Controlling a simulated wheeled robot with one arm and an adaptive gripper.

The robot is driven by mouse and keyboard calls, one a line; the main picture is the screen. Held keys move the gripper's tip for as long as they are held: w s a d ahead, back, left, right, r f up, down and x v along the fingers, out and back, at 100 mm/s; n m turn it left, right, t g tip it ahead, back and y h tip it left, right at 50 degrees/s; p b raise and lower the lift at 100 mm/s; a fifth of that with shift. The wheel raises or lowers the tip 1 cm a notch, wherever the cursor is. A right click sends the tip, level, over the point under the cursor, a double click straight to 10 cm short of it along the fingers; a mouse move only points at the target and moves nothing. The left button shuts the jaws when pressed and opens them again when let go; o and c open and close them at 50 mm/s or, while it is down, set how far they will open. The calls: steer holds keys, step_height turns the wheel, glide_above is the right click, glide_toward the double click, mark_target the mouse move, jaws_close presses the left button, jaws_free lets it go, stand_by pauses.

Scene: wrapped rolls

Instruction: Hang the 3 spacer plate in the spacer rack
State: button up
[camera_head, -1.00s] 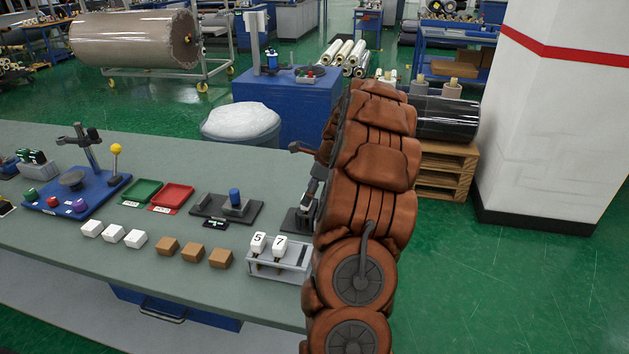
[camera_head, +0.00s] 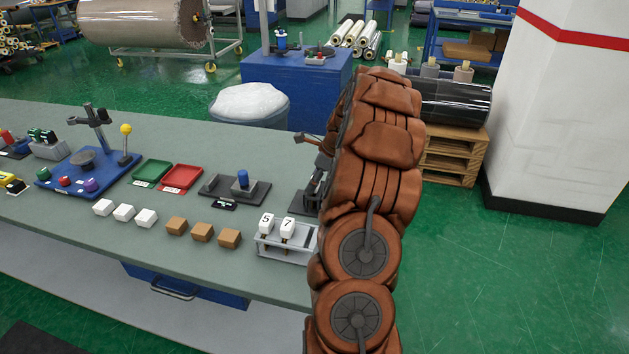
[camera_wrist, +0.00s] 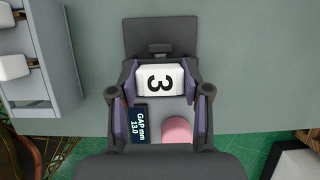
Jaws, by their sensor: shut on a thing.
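In the wrist view my gripper (camera_wrist: 160,112) is shut on the 3 spacer plate (camera_wrist: 160,80), whose white head with a black 3 shows between the fingers. The plate's lower part is hidden. The grey spacer rack (camera_head: 284,253) stands at the bench's front edge in the head view, holding the white-headed 5 plate (camera_head: 266,223) and 7 plate (camera_head: 288,227). The rack's right part is partly hidden by my arm. The rack also shows at the upper left in the wrist view (camera_wrist: 58,75), to the left of my gripper.
A dark gauge stand (camera_wrist: 160,35) with a GAP mm 13.0 display (camera_wrist: 139,122) and a pink round part (camera_wrist: 177,130) lie below my gripper. Brown blocks (camera_head: 203,232) and white blocks (camera_head: 124,213) stand left of the rack.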

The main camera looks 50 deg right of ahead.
steer(key=c, duration=0.3)
steer(key=shift+s+d, duration=0.15)
steer(key=shift+s, duration=0.05)
stand_by(0.3)
steer(key=o, duration=1.3)
steer(key=shift+c, duration=0.2)
steer(key=shift+r, duration=0.1)
steer(key=v, duration=1.1)
steer(key=shift+s+r, duration=0.2)
steer(key=shift+r, duration=0.2)
